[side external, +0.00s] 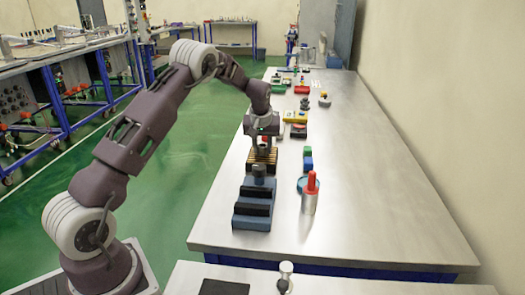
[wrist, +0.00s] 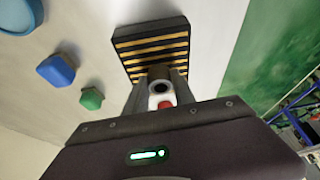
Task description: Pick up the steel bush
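My gripper (side external: 262,147) is low over a black block with yellow stripes (wrist: 153,45); the block also shows in the side external view (side external: 262,157). In the wrist view, my fingers stand apart on both sides of a dark round part (wrist: 160,72), perhaps the steel bush. A white piece with a dark hole (wrist: 160,88) and a red spot shows between the fingers. Whether the fingers touch these is unclear. A grey cylinder (side external: 258,170) sits on the dark blue stand (side external: 253,207), in front of my gripper. I cannot tell for sure which part is the bush.
A silver cylinder with a red top (side external: 310,198) stands right of the stand, with a blue disc (wrist: 18,14) behind it. Blue (wrist: 56,70) and green (wrist: 91,98) pieces lie beside the striped block. More parts stand farther back. The table's right side is clear.

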